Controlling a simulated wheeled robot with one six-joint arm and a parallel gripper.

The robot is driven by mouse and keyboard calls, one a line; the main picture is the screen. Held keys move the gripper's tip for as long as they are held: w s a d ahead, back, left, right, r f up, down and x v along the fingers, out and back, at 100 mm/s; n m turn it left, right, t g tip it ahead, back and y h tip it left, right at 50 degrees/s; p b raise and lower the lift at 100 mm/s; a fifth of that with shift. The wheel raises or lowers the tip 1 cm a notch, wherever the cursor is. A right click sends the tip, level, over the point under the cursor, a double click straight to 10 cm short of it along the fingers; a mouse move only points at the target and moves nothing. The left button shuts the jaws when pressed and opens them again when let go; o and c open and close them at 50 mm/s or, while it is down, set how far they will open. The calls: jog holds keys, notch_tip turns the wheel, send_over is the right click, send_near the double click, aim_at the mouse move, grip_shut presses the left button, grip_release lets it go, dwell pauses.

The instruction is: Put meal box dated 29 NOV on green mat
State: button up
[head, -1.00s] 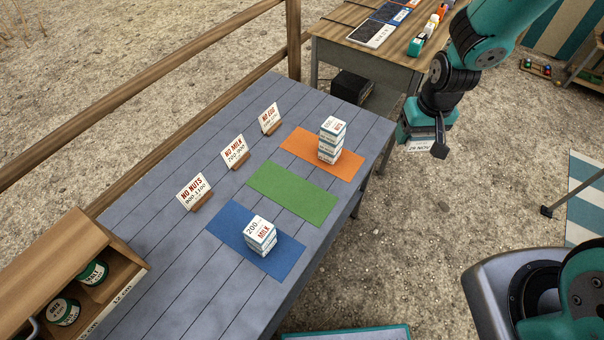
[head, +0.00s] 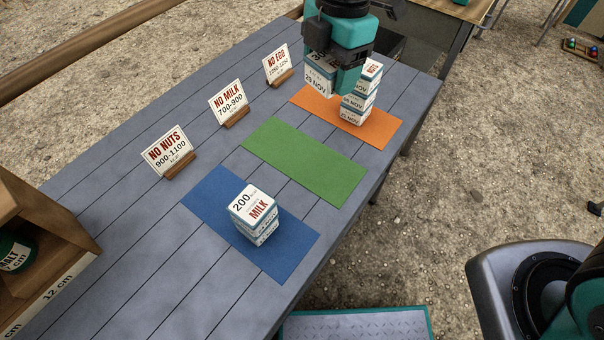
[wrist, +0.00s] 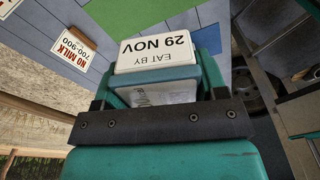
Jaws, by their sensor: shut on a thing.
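My gripper (head: 338,75) is shut on a white and teal meal box (head: 318,80) reading "29 NOV". The box hangs above the far part of the table, left of the stack on the orange mat. In the wrist view the held box (wrist: 157,52) reads "EAT BY 29 NOV". The green mat (head: 304,160) lies bare in the middle of the table, nearer than the gripper; it also shows in the wrist view (wrist: 130,14).
A stack of boxes (head: 357,103) stands on the orange mat (head: 383,128), close to the gripper. Another stack (head: 257,212) stands on the blue mat (head: 212,200). Cards "NO NUTS" (head: 167,148), "NO MILK" (head: 228,100) and "NO EGG" (head: 277,65) line the far-left side.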

aim_at(312, 165)
jog(key=a+n, duration=0.1)
jog(key=s+a+n+b, duration=0.1)
jog(key=shift+s+f+n, duration=0.25)
jog(key=shift+s+n, duration=0.05)
jog(key=shift+n, duration=0.1)
jog(key=shift+s+f, duration=0.15)
jog(key=shift+f, duration=0.2)
notch_tip(312, 165, down, 19)
jog(key=shift+a+r+b, duration=0.1)
jog(key=shift+b, duration=0.35)
jog(key=shift+f, duration=0.3)
jog(key=o, duration=1)
jog(key=shift+r, duration=0.1)
notch_tip(312, 165, up, 12)
jog(key=w+d, duration=0.1)
jog(key=shift+r, duration=0.2)
